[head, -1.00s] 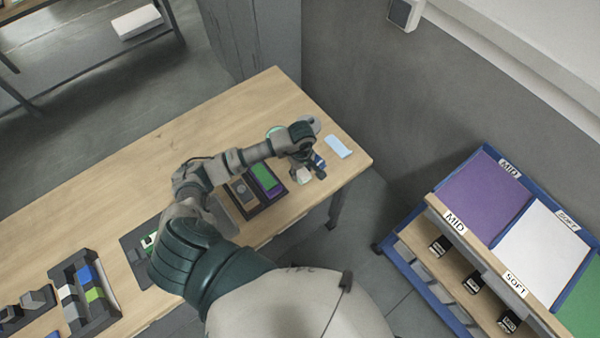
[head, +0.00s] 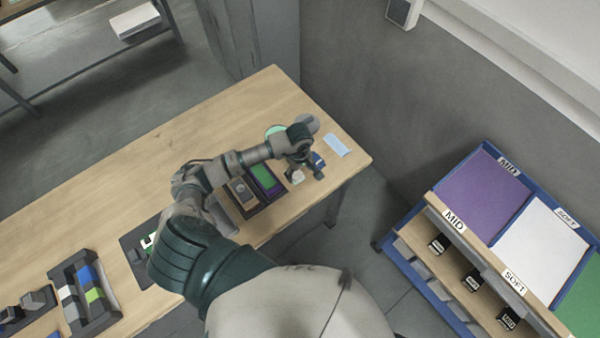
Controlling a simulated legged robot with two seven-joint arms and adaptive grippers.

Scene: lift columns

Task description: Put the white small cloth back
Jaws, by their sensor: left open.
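A small whitish piece (head: 298,177), which looks like the white small cloth, lies near the table's right front edge, beside a dark tray. My left gripper (head: 306,176) is open and points down right over it, partly hiding it. I cannot tell whether the fingers touch it. The dark tray (head: 246,210) has a green pad (head: 264,177) and a grey block in its compartments. A light blue cloth (head: 337,146) lies flat to the right of the gripper. My right gripper is not in view.
The wooden table (head: 150,165) is clear along its back. Dark trays with coloured blocks (head: 84,291) stand at the lower left. A blue-framed rack (head: 440,302) with purple, white and green panels and MID and SOFT labels stands right, across a gap.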

